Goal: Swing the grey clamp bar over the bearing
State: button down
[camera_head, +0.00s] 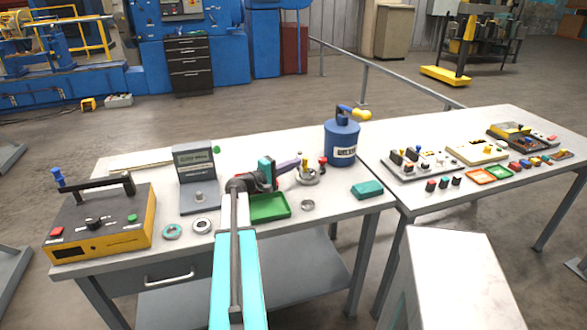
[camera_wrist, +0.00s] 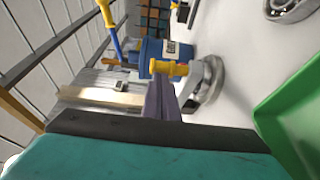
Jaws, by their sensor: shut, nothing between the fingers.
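A small grey stand (camera_head: 308,177) with a yellow knob and a red knob stands right of the green tray; it also shows in the wrist view (camera_wrist: 210,82). The yellow knob (camera_wrist: 168,68) is just beyond my fingertips there. The grey clamp bar cannot be told clearly from the rest of this stand. A loose bearing (camera_head: 307,205) lies on the table in front of the stand, and it shows at the wrist view's upper right (camera_wrist: 290,8). My gripper (camera_head: 298,163) is shut and empty, its dark purple fingers (camera_wrist: 160,90) close to the stand; contact cannot be told.
The green tray (camera_head: 270,207) lies under my wrist. A blue can (camera_head: 341,142) stands behind the stand, and a teal block (camera_head: 367,189) lies to its right. A gauge stand (camera_head: 197,180), two rings and a yellow box (camera_head: 100,225) are on the left.

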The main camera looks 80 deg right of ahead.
jog(key=shift+s+f+b, duration=0.15)
jog(key=shift+s+b, duration=1.2)
jog(key=shift+b, duration=0.5)
jog(key=shift+s, duration=0.25)
jog(key=shift+d+r, duration=0.1)
jog(key=shift+r, duration=0.1)
jog(key=b, duration=0.4)
send_near(305, 163)
jog(key=v, duration=0.4)
jog(key=shift+w+a, duration=0.15)
jog(key=shift+a, duration=0.15)
